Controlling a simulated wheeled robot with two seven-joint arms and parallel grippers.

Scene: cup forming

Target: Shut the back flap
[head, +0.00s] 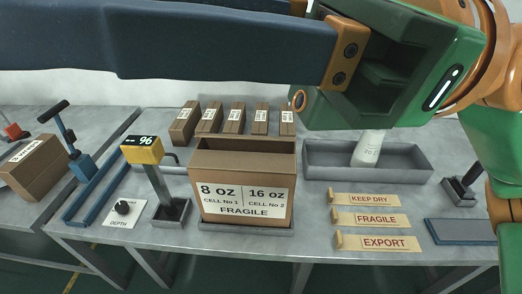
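A brown carton (243,186) stands upright on a grey base plate at the front middle of the table. Its front label reads 8 OZ, 16 OZ and FRAGILE. Its top looks open, with a brown panel (243,144) along the back; I cannot tell whether this is the back flap or the inner wall. My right arm comes in from the right, and what looks like its gripper (220,45) spans the top of the view close to the camera, well above the carton. Its fingertips are out of frame. My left gripper is not in view.
Several small labelled boxes (236,119) stand behind the carton. A grey tray (412,172) with a white cup (367,149) is at right. Label strips (370,220) lie in front of it.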

